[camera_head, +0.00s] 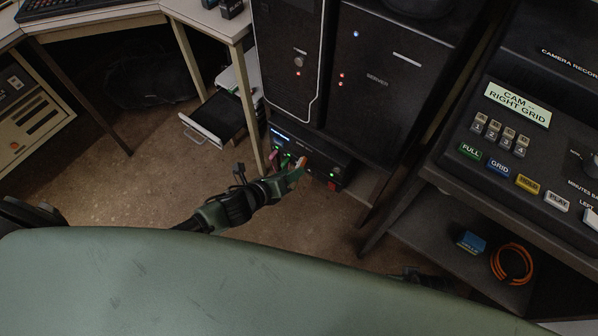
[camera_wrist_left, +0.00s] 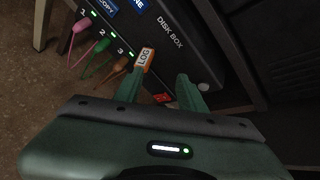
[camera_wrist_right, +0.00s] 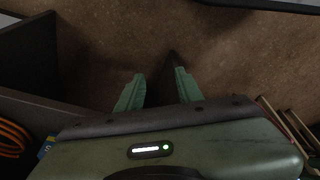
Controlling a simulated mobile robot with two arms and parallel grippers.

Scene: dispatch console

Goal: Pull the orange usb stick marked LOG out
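The orange usb stick (camera_wrist_left: 145,58) with a white LOG label sticks out of the front of the black disk box (camera_wrist_left: 172,50), right of the three numbered ports. In the head view the stick (camera_head: 304,161) is small beside my left gripper (camera_head: 293,173). In the left wrist view my left gripper (camera_wrist_left: 160,90) is open, with nothing between its fingers. Its left fingertip is just below the stick; whether they touch I cannot tell. My right gripper (camera_wrist_right: 160,82) is open and empty above the floor, away from the disk box.
Pink (camera_wrist_left: 82,25), green (camera_wrist_left: 100,47) and orange (camera_wrist_left: 113,65) cables are plugged in left of the stick. A red switch (camera_wrist_left: 161,97) and a round knob (camera_wrist_left: 203,87) are on the box's front. The server (camera_head: 385,85) stands above. A shelf holds an orange cable coil (camera_head: 512,263).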

